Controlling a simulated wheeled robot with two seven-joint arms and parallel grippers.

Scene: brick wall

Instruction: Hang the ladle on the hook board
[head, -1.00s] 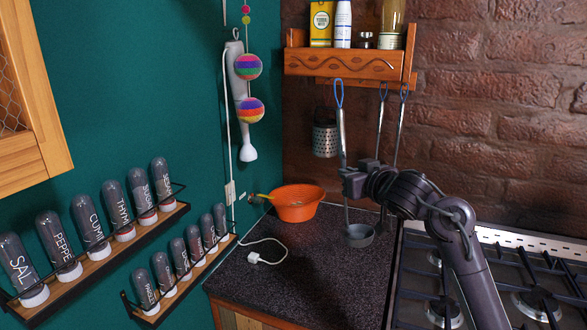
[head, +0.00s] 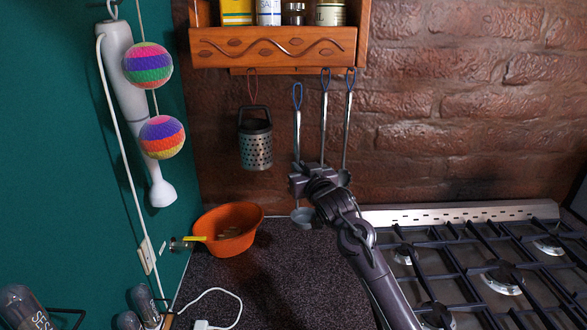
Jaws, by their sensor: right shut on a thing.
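The ladle hangs upright with a grey metal handle (head: 298,130), a blue loop (head: 297,95) at its top and a bowl (head: 302,217) low over the counter. My right gripper (head: 299,173) is shut on the handle, and its fingers hide part of it. The hook board (head: 285,71) is the narrow wooden strip under the shelf. The blue loop appears a little below the strip, between the hanging grater and two hanging utensils. The gap in depth between loop and board is hard to tell. My left gripper is not in view.
A grater (head: 255,145) hangs left of the ladle. Two long-handled utensils (head: 324,115) hang close on its right. An orange bowl (head: 229,232) stands on the dark counter (head: 275,280). The gas stove (head: 480,275) is at right. A hand blender (head: 125,90) hangs at left.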

